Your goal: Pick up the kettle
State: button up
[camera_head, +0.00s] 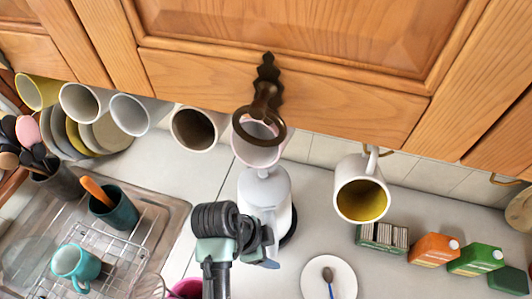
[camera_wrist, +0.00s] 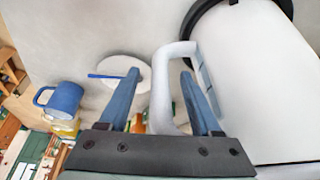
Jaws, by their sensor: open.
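The white kettle (camera_head: 263,190) stands on the counter below the cabinet in the head view, its lower part partly hidden by my arm. In the wrist view its white body (camera_wrist: 265,80) fills the right side, with its loop handle (camera_wrist: 160,95) to the left. My gripper (camera_wrist: 160,75) is open. Its two blue-grey fingers lie on either side of the handle's outer bar, the right one between the bar and the body. I cannot tell whether either finger touches the handle. In the head view my gripper (camera_head: 270,256) is at the kettle's front, its fingers mostly hidden.
Several mugs hang under the wooden cabinet (camera_head: 300,60), one close above the kettle. A yellow-lined mug (camera_head: 361,188) hangs to the right. A white saucer with a spoon (camera_head: 343,268) and several boxes (camera_head: 434,248) stand right. A sink with a dish rack (camera_head: 110,245) is left.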

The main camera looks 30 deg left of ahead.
grip_shut()
dwell(0.3)
jog(key=shift+w+a, duration=0.1)
dwell(1.0)
jog(key=shift+w+r, duration=0.15)
jog(key=shift+r, duration=0.05)
